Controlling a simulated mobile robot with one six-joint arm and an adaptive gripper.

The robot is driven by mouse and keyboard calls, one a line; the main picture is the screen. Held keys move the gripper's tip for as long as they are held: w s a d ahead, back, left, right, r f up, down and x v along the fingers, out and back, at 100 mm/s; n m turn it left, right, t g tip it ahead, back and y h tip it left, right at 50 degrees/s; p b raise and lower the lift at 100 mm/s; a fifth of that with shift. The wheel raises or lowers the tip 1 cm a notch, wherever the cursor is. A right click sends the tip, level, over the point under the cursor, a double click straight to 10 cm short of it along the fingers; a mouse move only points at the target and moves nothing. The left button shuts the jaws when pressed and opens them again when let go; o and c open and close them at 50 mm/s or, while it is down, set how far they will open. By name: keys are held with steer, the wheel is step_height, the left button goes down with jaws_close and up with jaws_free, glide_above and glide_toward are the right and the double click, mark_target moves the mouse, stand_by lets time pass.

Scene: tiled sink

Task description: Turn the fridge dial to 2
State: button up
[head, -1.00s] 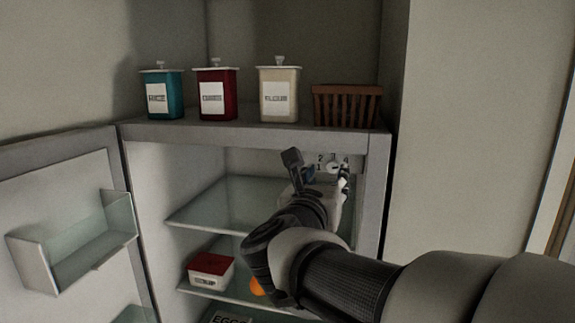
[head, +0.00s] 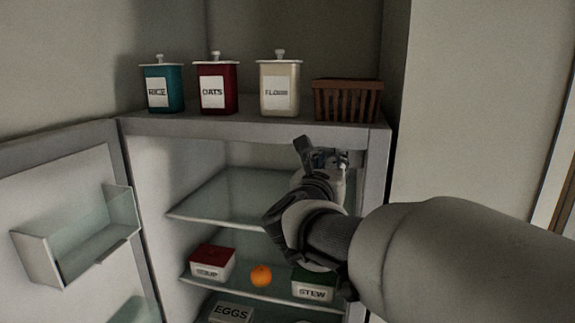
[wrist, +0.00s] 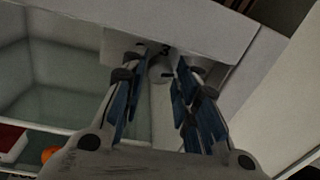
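The fridge dial (wrist: 160,72) is a small pale round knob under the fridge's top edge, with a dark mark on it. In the wrist view it shows between my fingertips, and a "3" is legible just above it. Its other numbers are hidden or too dark to read. My gripper (wrist: 153,82) is open, one finger on each side of the dial with gaps visible. I cannot tell how far short of the dial the tips are. In the head view my gripper (head: 324,160) hides the dial at the fridge's upper right.
The fridge door (head: 75,175) stands open at left. Glass shelves hold a soup box (head: 212,262), an orange (head: 261,276), a stew box (head: 314,285) and an eggs box (head: 231,312). Canisters and a brown basket (head: 346,101) stand on top. The right fridge wall (head: 375,175) is close to my gripper.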

jaws_close()
steer(key=shift+f+n+b, duration=0.2)
steer(key=shift+n+b, duration=0.4)
steer(key=shift+b, duration=0.2)
steer(key=shift+r+n+b, duration=0.15)
steer(key=shift+n+b, duration=0.3)
steer(key=shift+n, duration=0.45)
steer(key=shift+o, duration=2.3)
jaws_free()
steer(key=shift+s, duration=0.1)
steer(key=v, duration=1.2)
